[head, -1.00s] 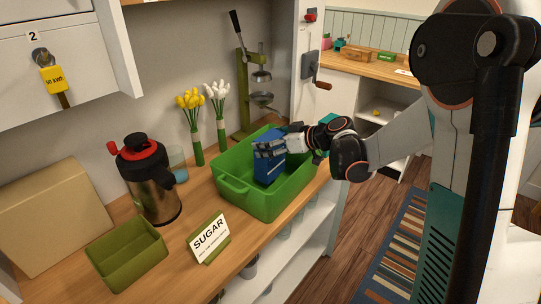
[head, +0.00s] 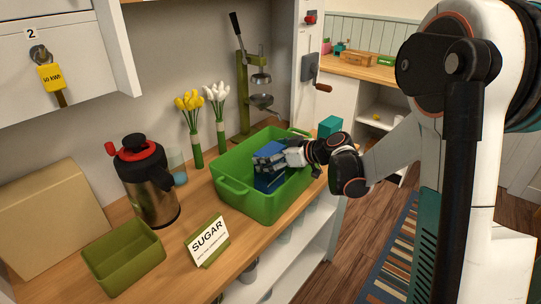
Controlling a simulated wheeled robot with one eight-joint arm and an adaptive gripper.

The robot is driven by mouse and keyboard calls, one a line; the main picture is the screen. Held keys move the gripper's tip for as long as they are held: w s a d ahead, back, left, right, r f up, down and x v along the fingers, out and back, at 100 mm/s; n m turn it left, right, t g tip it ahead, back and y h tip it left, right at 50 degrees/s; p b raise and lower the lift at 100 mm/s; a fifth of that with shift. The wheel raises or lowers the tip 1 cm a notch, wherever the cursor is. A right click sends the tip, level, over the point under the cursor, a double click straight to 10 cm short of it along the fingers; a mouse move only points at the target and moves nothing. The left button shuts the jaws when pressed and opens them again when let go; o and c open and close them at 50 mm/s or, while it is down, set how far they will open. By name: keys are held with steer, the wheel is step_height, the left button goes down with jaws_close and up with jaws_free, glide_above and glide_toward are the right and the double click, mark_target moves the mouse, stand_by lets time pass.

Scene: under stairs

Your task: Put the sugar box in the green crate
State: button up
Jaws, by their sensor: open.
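The blue box (head: 270,182), which I take to be the sugar box, stands inside the green crate (head: 236,196), its lower part behind the crate's near wall. No label on it can be read. My gripper (head: 268,160) reaches in from the right and is open, its fingers around or against the upper part of the box. The fingers cover part of the box, and I cannot tell whether they touch it. I cannot see whether the box rests on the crate floor.
A SUGAR sign (head: 207,241) and an olive tray (head: 124,262) stand in front of the crate to the left. A flask (head: 147,182), flower vases (head: 196,148) and a green lever press (head: 243,90) line the wall. The counter's front edge runs close to the crate.

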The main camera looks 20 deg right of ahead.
steer(key=shift+s+d+r+p, duration=0.15)
steer(key=shift+d+r+p, duration=0.05)
steer(key=shift+r+p, duration=0.1)
steer(key=p+v, duration=0.2)
steer(key=v, duration=0.9)
steer(key=shift+s+d+r+p, duration=0.1)
steer(key=shift+s+p, duration=0.1)
steer(key=shift+p, duration=0.2)
